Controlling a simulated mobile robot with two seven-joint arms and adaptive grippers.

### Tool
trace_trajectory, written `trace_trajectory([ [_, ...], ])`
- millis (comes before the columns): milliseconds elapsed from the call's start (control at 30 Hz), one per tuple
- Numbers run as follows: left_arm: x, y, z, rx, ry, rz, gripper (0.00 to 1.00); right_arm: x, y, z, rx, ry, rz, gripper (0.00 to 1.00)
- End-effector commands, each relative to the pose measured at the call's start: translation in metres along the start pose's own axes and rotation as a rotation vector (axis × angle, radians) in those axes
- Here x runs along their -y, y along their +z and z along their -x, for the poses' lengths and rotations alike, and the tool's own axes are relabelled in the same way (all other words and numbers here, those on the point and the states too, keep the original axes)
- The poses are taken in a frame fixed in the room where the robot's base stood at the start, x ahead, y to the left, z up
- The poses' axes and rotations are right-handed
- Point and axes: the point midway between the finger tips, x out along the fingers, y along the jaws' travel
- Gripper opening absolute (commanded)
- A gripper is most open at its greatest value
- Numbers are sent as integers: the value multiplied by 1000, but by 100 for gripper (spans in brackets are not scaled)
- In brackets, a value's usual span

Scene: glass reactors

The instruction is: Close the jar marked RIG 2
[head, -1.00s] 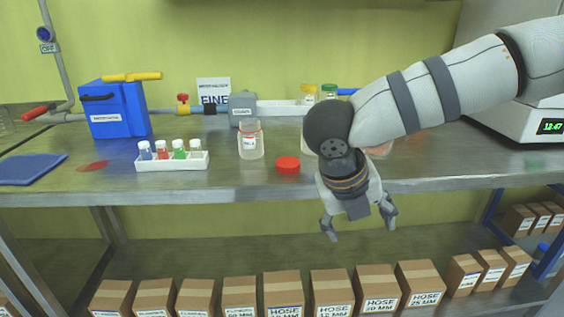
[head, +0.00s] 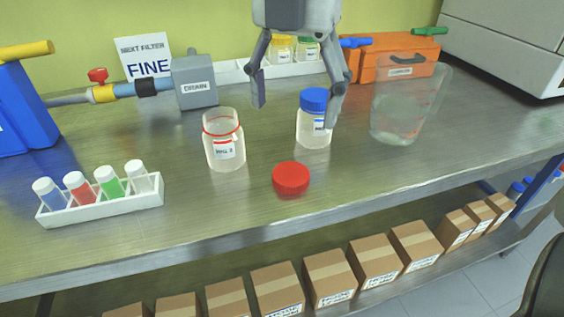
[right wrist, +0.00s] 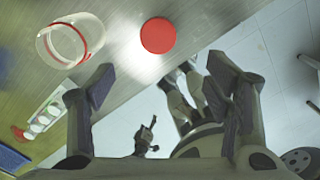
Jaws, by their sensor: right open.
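The open clear jar (head: 224,150) has a red ring at its neck and a white label, seemingly RIG 2. It stands upright on the bench and also shows in the right wrist view (right wrist: 72,42). A red lid (head: 291,179) lies flat on the bench to its front right and also shows in the right wrist view (right wrist: 158,35). My right gripper (head: 297,112) is open and empty, above the bench, its fingers apart. In the right wrist view the lid is beyond the fingertips. A small dark claw, seemingly my left gripper (right wrist: 147,133), hangs off the bench.
A blue-capped jar (head: 314,122) stands right of the open jar, partly behind my right finger. A clear beaker (head: 400,112) is farther right. A white vial rack (head: 105,204) is front left. A grey drain box (head: 195,83) and an orange case (head: 395,58) stand behind.

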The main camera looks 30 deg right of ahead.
Motion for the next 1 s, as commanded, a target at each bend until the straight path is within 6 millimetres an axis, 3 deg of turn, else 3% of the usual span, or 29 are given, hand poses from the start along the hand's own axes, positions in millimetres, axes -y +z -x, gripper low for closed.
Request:
trace_trajectory([
  [167,0,1,-2,6,0,0,72,0,0,-5,-1,-3,1,72],
  [500,1,15,-22,68,-3,0,72,-1,0,-67,-5,-7,2,72],
  [1000,1,18,-26,80,-3,0,72,-1,0,-78,-3,-4,2,72],
])
